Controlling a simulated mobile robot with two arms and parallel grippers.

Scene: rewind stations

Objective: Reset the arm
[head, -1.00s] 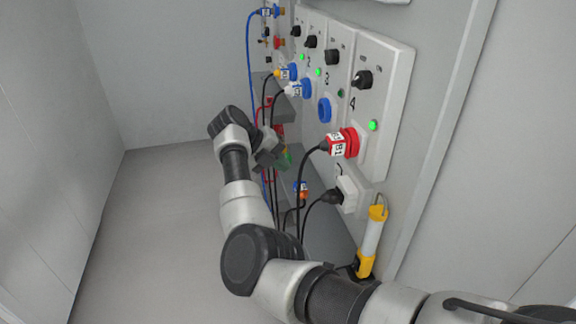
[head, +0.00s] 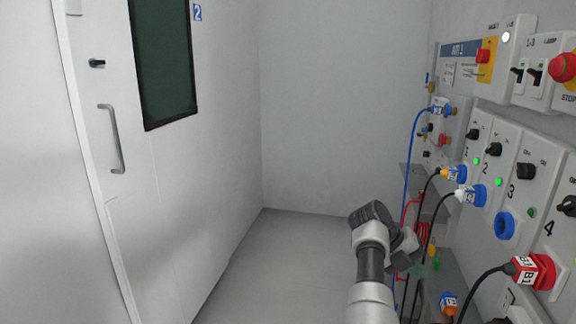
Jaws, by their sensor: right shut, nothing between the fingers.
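My right arm reaches up from the bottom of the head view. Its gripper (head: 412,262) is at the arm's far end, turned toward the right wall, in front of the cables and a grey shelf. The fingers are small and dark here, and I see nothing held in them. My left gripper is not in the view.
A wall of socket panels (head: 485,160) with knobs, green lights and plugged cables stands on the right. A red stop button (head: 563,67) is at the upper right. A door (head: 150,160) with a dark window is on the left. The grey floor (head: 290,265) between is clear.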

